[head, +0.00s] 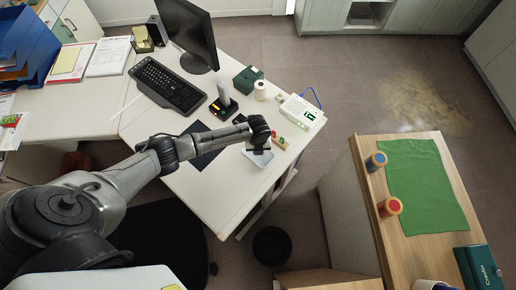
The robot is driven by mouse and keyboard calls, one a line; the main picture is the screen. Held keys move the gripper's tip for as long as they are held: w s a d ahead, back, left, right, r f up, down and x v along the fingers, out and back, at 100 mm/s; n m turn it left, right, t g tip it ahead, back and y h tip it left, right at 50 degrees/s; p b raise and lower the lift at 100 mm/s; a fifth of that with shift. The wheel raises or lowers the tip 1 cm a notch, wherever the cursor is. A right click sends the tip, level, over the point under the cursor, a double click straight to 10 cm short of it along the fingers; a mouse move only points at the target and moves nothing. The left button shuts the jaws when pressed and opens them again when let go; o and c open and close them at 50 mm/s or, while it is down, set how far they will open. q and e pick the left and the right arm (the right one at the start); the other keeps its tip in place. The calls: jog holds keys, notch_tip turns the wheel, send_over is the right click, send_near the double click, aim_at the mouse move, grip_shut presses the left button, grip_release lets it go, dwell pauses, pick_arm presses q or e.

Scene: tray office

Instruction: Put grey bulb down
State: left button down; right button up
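My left arm reaches in from the left over the white desk. Its gripper (257,147) points down just above a small pale tray (262,159) near the desk's right edge. The fingers are small and dark here, and I cannot see whether they are apart or closed on something. I cannot make out a grey bulb; if one is at the fingertips, the gripper hides it. My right gripper is not in view.
A small wooden holder with coloured pieces (280,140) lies right beside the tray. A white device with a green display (302,112), a black stand (223,107) and a keyboard (168,86) are farther back. A wooden table with a green mat (425,185) stands right, across a floor gap.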

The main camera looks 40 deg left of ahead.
pick_arm(q)
jog(key=shift+f, duration=0.55)
jog(key=c, duration=1.1)
grip_release()
jog(key=shift+r, duration=0.6)
notch_tip(320, 180, up, 12)
jog(key=p, duration=0.2)
jog(key=s+d+f+n+t+h, duration=0.1)
jog(key=s+d+n+t+h, duration=0.1)
jog(key=s+d+n, duration=1.05)
jog(key=s+a+r+n+y, duration=0.1)
jog(key=s+a+r+n, duration=0.1)
jog(key=s+n, duration=0.4)
jog(key=s+a+r+n+t, duration=0.1)
jog(key=s+a+r+n, duration=0.1)
jog(key=s+n, duration=0.4)
jog(key=shift+s+r+t+y, duration=0.3)
jog(key=shift+s+r+y, duration=0.1)
jog(key=shift+s+r, duration=0.6)
